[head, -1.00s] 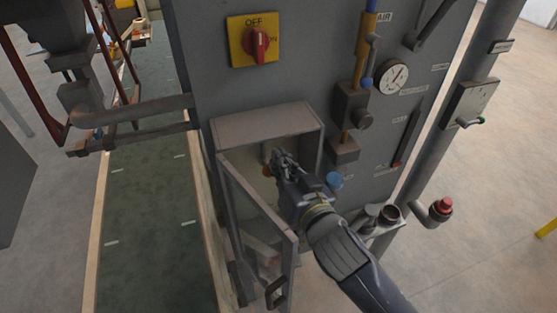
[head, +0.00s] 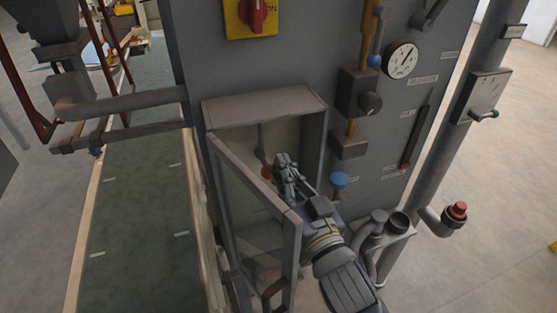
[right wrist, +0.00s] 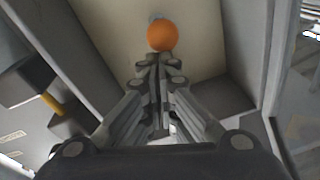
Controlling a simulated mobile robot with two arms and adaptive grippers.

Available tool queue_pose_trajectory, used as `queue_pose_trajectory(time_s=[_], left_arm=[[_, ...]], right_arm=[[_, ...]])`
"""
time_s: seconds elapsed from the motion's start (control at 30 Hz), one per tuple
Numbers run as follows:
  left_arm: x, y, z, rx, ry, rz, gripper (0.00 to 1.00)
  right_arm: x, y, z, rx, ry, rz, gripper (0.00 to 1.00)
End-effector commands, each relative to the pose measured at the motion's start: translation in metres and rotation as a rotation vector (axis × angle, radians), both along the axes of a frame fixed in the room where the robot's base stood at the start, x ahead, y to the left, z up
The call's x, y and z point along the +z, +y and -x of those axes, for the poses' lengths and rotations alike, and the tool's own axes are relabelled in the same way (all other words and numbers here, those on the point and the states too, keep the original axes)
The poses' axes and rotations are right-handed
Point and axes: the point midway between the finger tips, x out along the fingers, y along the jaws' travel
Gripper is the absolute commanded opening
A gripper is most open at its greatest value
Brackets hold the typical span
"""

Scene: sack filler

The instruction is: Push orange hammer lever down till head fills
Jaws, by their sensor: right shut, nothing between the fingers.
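The orange lever knob (head: 267,172) shows inside the open grey box on the machine's front, partly hidden behind my right gripper in the head view. Its grey lever arm (head: 263,140) runs up from it. My right gripper (head: 281,160) is shut and empty, reaching into the box right beside the knob. In the right wrist view the round orange knob (right wrist: 162,36) lies just beyond the closed fingertips (right wrist: 157,60); I cannot tell whether they touch. My left gripper is not in view.
The box's framed door (head: 250,180) stands open toward me, left of my right arm. A blue knob (head: 339,180) and pipe fittings (head: 385,222) are close on the right. A red switch (head: 256,14) is above; a green conveyor belt (head: 140,220) runs at left.

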Motion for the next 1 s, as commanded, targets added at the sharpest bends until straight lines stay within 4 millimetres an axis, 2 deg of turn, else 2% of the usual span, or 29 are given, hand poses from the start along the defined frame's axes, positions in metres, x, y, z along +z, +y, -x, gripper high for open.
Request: queue_pose_trajectory(time_s=[0.03,0.27,1.0], left_arm=[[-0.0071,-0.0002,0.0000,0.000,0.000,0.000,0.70],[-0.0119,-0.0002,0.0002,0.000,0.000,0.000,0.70],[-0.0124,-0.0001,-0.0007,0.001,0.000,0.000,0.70]], right_arm=[[-0.0085,0.0000,0.0000,0.000,0.010,0.003,0.00],[-0.0140,-0.0001,0.0011,0.000,0.015,0.005,0.00],[-0.0166,-0.0002,0.0008,0.001,0.017,0.006,0.00]])
